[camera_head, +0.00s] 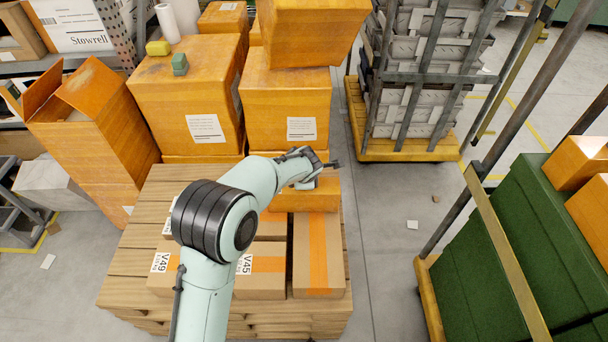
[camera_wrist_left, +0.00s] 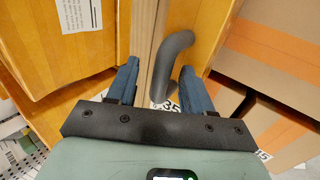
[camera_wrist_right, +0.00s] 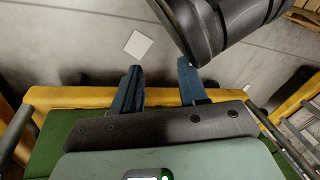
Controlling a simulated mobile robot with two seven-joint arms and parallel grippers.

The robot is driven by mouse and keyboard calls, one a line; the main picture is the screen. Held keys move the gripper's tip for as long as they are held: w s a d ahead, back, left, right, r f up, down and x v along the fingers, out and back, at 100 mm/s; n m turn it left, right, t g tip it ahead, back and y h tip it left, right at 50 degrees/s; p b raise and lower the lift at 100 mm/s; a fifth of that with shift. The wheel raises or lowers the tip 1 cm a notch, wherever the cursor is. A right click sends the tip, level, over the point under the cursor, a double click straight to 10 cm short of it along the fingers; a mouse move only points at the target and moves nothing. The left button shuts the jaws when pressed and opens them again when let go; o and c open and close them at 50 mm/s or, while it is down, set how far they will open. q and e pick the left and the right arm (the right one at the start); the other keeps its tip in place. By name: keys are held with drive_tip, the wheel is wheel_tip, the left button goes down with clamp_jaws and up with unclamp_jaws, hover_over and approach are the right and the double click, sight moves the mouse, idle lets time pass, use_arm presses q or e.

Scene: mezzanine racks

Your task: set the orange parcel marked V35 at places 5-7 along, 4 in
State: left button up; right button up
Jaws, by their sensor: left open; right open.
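An orange parcel (camera_head: 302,199) shows partly under my left gripper (camera_head: 328,163) in the head view, on the far side of the pallet load. In the left wrist view a label ending in 35 (camera_wrist_left: 170,105) shows between the open fingers of the left gripper (camera_wrist_left: 160,85), beside a dark curved handle (camera_wrist_left: 172,60). The fingers straddle the handle; I cannot tell whether they touch it. The wooden slatted stack (camera_head: 130,240) bears brown cartons marked V49 and V45 (camera_head: 262,285) and a taped carton (camera_head: 318,255). My right gripper (camera_wrist_right: 160,80) is open and empty, near green crates.
Tall orange boxes (camera_head: 185,95) (camera_head: 288,105) stand behind the stack, with an open orange box (camera_head: 95,125) at left. A cart of green crates (camera_head: 500,240) stands right, and a yellow-based rack cart (camera_head: 400,148) behind.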

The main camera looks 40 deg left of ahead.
use_arm(q)
drive_tip(key=p+v, duration=0.2)
drive_tip(key=v, duration=0.8)
drive_tip(key=shift+s+r, duration=0.15)
drive_tip(key=shift+r, duration=0.2)
use_arm(e)
drive_tip(key=r, duration=0.1)
drive_tip(key=a+r, duration=0.1)
drive_tip(key=r, duration=0.1)
drive_tip(key=shift+w+a+r, duration=0.2)
drive_tip(key=shift+a+r, duration=0.05)
drive_tip(key=shift+r, duration=0.1)
use_arm(q)
drive_tip(key=shift+d, duration=0.15)
